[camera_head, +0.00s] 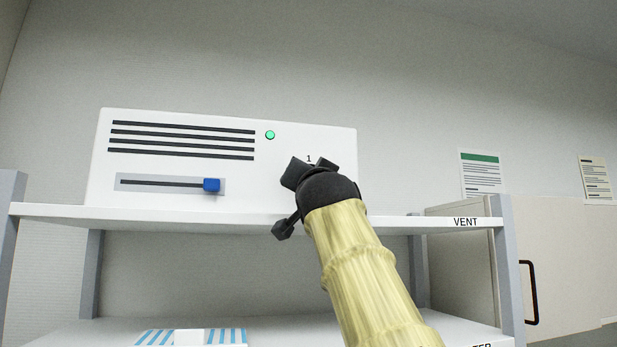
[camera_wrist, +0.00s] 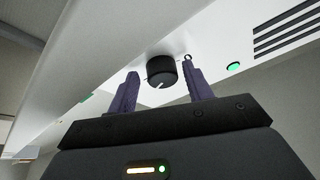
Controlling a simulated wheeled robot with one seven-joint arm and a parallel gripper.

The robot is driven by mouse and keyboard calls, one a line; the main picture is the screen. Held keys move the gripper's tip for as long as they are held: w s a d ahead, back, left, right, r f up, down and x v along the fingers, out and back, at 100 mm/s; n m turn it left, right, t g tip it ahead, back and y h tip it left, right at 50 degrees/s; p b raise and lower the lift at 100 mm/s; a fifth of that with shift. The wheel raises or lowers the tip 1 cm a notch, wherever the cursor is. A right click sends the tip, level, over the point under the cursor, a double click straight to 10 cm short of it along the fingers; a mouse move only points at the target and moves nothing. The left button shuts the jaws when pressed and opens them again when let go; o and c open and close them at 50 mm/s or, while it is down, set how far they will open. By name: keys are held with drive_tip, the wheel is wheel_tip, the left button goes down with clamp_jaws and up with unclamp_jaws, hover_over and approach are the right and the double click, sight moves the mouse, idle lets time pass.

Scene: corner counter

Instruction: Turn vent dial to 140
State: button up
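The vent unit (camera_head: 180,178) is a white box on the upper shelf. Its round black dial (camera_wrist: 161,70) has a white pointer line and shows in the wrist view, on the unit's front face; in the head view my arm hides it. My gripper (camera_wrist: 160,80) is open, with one finger on each side of the dial. Gaps show between the fingers and the dial, so it does not look gripped. In the head view my gripper (camera_head: 310,172) is at the right part of the unit's front. The dial's scale numbers are mostly hidden.
The unit also has dark slots (camera_head: 182,140), a green light (camera_head: 270,135) and a blue slider (camera_head: 211,185). The upper shelf (camera_head: 150,217) carries a "VENT" label. A striped item (camera_head: 225,337) lies on the lower shelf. A cabinet (camera_head: 570,265) stands at right.

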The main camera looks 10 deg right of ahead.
drive_tip(key=shift+o, duration=0.2)
drive_tip(key=shift+r, duration=0.1)
drive_tip(key=shift+s+a+f+b, duration=0.1)
drive_tip(key=shift+s+f+b, duration=0.2)
drive_tip(key=shift+s+b, duration=0.2)
drive_tip(key=b+v, duration=1.1)
drive_tip(key=v, duration=0.5)
drive_tip(key=shift+s, duration=0.15)
drive_tip(key=shift+a+f, duration=0.1)
